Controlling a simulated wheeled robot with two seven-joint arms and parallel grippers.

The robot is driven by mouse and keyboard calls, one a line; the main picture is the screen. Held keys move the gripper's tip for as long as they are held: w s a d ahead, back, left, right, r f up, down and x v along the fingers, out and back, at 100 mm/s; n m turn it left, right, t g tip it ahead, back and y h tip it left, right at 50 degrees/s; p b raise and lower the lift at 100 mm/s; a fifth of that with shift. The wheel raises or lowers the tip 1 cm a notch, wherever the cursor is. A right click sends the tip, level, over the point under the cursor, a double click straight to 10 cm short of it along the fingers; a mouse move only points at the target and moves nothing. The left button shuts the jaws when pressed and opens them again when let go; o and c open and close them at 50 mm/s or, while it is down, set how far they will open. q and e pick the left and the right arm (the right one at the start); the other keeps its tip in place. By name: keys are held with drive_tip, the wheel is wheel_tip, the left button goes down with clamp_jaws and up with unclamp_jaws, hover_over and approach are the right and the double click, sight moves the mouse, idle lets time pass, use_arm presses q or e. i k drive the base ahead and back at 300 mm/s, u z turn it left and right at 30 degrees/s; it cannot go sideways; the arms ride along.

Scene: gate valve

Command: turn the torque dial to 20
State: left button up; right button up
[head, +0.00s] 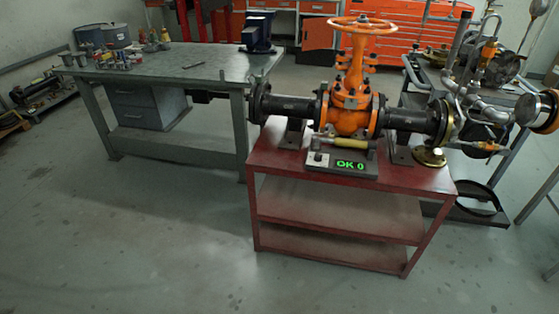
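The torque dial is likely the small knob on the light panel (318,159) at the left end of a grey box (340,174). The box sits on the front of a red cart. Its green display (350,165) reads "OK 0". A tool with a yellowish handle (350,142) lies across the box, just behind the display. Behind it stands an orange gate valve (350,110) with a handwheel (362,24) on top and dark flanged pipes on both sides. The knob's setting is too small to read. Neither of my grippers is in view.
The red cart (340,228) has lower shelves. A grey workbench (170,70) with tools and a blue vise (258,33) stands at the left. A cart with pipe fittings (480,95) stands close at the right. Orange cabinets (405,32) line the back. The floor in front is clear.

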sight(318, 156)
drive_tip(key=u, duration=1.7)
drive_tip(key=i, duration=0.25)
drive_tip(key=z, duration=0.8)
drive_tip(key=i, duration=1.5)
drive_tip(key=z, duration=0.8)
